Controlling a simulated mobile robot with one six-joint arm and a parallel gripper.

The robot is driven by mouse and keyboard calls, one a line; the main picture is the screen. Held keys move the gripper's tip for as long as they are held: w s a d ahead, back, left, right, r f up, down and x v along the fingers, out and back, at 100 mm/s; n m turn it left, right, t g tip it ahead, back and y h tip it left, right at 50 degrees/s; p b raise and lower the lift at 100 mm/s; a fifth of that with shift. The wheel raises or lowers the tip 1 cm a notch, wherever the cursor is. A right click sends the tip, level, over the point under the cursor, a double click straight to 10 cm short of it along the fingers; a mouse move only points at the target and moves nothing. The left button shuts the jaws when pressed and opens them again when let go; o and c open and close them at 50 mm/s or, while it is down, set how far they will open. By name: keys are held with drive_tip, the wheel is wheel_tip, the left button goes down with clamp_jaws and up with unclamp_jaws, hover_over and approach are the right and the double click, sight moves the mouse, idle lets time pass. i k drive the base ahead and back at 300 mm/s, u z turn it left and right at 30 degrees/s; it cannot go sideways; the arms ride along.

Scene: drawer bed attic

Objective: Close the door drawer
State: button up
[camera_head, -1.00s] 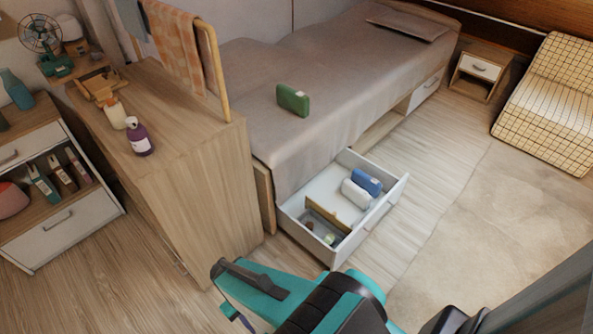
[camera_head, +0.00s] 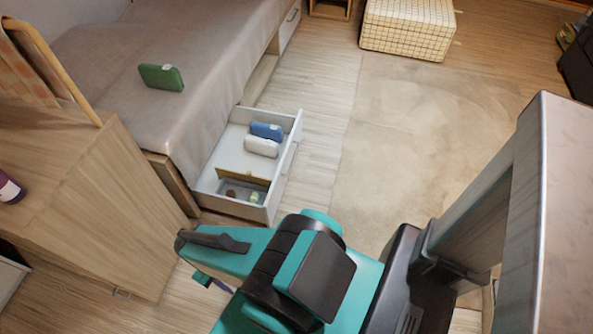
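The white drawer (camera_head: 207,208) under the bed (camera_head: 190,90) is pulled out and stands open over the floor. It holds a blue case (camera_head: 266,131), a white case (camera_head: 261,147) and, behind a wooden divider (camera_head: 242,178), a few small items in a front compartment. My gripper (camera_head: 203,262) is at the end of my teal and black arm, in the lower part of the view. It appears apart from the drawer, in front of it and lower in the picture. Its fingertips are partly hidden, and I cannot tell whether they are open.
A wooden cabinet (camera_head: 110,190) stands left of the drawer, with a purple bottle (camera_head: 10,188) on top. A green case (camera_head: 161,77) lies on the bed. A checkered seat (camera_head: 408,25) is at the back. The rug (camera_head: 420,130) and the floor right of the drawer are clear.

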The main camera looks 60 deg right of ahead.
sight(229, 151)
drive_tip(key=z, duration=0.85)
drive_tip(key=k, duration=1.2)
drive_tip(key=z, duration=0.6)
drive_tip(key=i, duration=1)
drive_tip(key=z, duration=0.05)
